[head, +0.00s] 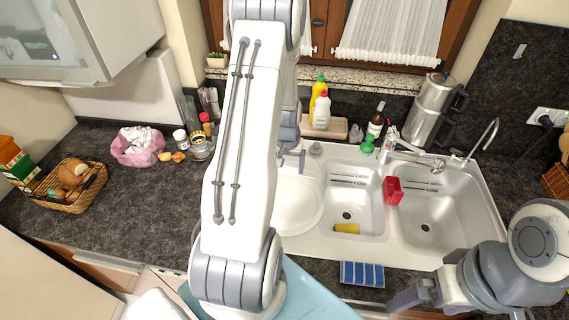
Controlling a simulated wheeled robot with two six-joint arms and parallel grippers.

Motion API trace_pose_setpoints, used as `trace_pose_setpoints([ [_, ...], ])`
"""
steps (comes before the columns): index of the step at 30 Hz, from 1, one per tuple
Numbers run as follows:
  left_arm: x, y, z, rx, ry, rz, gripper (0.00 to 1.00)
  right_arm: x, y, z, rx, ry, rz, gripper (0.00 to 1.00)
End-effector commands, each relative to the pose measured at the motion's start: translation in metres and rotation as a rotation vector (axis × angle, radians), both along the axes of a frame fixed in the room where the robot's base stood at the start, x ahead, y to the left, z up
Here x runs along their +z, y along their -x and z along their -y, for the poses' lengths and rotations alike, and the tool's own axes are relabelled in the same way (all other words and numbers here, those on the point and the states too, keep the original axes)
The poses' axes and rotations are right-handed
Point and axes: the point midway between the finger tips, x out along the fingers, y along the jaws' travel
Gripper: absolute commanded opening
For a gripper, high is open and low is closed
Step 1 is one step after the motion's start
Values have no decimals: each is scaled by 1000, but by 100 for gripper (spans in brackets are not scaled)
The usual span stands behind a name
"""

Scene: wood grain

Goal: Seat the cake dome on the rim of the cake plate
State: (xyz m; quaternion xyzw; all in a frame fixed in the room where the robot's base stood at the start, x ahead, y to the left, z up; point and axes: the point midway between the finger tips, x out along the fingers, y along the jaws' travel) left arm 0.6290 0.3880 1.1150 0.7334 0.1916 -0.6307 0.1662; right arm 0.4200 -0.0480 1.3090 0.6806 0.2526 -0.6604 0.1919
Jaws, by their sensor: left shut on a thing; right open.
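My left arm stands across the middle of the head view and hides much of the counter behind it. My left gripper (291,160) shows only partly, at the arm's right edge near the back left of the sink. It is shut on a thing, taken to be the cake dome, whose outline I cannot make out. A round white surface (298,207) lies below it, left of the sink bowls, partly behind my arm; I cannot tell whether it is the cake plate or part of the sink. My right gripper (411,296) is open and empty at the lower right, by the counter's front edge.
The double sink (425,258) holds a red caddy (393,190) and a yellow sponge (346,229). Bottles (320,108) and a steel urn (430,112) stand behind.

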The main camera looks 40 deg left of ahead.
Motion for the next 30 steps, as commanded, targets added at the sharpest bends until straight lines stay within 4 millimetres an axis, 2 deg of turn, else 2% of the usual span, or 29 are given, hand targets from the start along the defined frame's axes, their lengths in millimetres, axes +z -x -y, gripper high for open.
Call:
trace_pose_setpoints([
  [8, -1, 3, -3, 7, 1, 3, 0, -3, 0, 0, 0, 0, 0, 100],
  [24, -44, 2, -1, 4, 1, 2, 0, -38, 0, 0, 3, 0, 0, 100],
  [30, -50, 1, -1, 4, 0, 3, 0, -43, 0, 0, 4, 0, 0, 100],
])
